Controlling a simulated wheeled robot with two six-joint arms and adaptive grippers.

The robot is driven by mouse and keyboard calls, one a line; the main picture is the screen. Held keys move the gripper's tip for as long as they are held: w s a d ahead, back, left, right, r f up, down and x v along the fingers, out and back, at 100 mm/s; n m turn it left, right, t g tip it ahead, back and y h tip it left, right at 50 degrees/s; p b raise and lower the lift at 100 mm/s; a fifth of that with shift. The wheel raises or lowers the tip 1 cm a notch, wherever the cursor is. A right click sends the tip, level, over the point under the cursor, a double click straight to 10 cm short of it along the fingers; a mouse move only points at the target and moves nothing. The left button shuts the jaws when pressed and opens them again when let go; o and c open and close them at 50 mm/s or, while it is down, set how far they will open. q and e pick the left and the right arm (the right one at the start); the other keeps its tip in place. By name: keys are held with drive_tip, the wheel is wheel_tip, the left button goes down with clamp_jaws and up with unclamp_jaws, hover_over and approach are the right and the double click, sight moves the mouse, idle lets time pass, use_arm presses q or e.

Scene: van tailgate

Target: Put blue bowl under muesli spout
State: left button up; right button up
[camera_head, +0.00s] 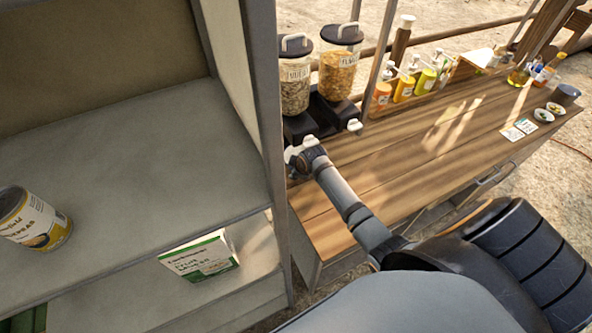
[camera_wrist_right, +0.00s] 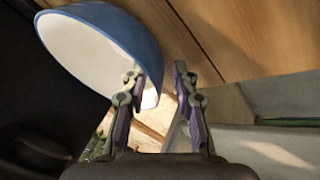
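Two clear dispensers with dark lids stand at the counter's far end in the head view. The left one (camera_head: 295,88) appears labelled muesli; the right one (camera_head: 338,70) holds orange-brown flakes. My right arm reaches to the dispensers' base, its gripper end (camera_head: 301,157) by the left dispenser's lower front. In the right wrist view, the blue bowl (camera_wrist_right: 128,27), white inside, is tilted in the picture, its rim at the left finger and partly in the gap. My right gripper (camera_wrist_right: 158,85) has its fingers apart. The spout is mostly hidden. My left gripper is out of view.
The wooden counter (camera_head: 420,150) is largely clear in the middle. A rack of bottles (camera_head: 405,88) lines its back edge. Cards (camera_head: 519,129) and small bowls (camera_head: 543,115) sit at the right. A shelf unit at left holds a can (camera_head: 35,222) and a carton (camera_head: 200,258).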

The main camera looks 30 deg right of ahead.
drive_tip(key=v, duration=1.2)
drive_tip(key=shift+b, duration=0.3)
drive_tip(key=shift+r, duration=0.1)
